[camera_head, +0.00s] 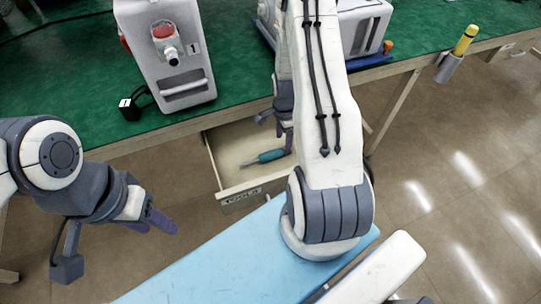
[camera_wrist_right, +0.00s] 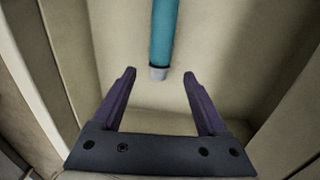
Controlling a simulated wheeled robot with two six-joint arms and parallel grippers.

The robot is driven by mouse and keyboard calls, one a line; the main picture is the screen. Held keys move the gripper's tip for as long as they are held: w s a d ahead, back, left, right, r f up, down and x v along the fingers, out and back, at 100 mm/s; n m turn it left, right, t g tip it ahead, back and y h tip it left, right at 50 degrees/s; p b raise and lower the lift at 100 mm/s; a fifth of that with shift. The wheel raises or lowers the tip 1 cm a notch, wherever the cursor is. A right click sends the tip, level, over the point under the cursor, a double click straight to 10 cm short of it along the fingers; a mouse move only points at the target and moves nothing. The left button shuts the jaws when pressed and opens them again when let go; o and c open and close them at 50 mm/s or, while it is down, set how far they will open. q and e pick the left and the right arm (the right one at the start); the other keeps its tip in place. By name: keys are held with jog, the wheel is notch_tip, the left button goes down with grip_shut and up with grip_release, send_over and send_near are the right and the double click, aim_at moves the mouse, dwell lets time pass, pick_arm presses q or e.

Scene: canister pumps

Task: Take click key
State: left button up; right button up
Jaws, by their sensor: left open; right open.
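The click key shows as a tool with a teal handle (camera_head: 268,157) lying in the open drawer (camera_head: 228,150) under the green bench. My right gripper (camera_wrist_right: 159,74) is open and empty. In the head view my right gripper (camera_head: 276,128) is over the drawer, partly hidden by my arm. My left gripper (camera_head: 158,222) is open and empty, left of the drawer.
A white canister pump (camera_head: 168,50) with a red knob stands on the green bench (camera_head: 232,70). A second white unit (camera_head: 358,25) stands behind my right arm. A yellow tool (camera_head: 465,40) sits in a holder at the bench edge. The drawer walls close in around my right gripper.

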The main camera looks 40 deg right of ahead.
notch_tip(320, 180, down, 5)
jog(key=shift+s+d+r, duration=0.1)
jog(key=shift+s, duration=0.05)
grip_shut()
jog(key=shift+r, duration=0.1)
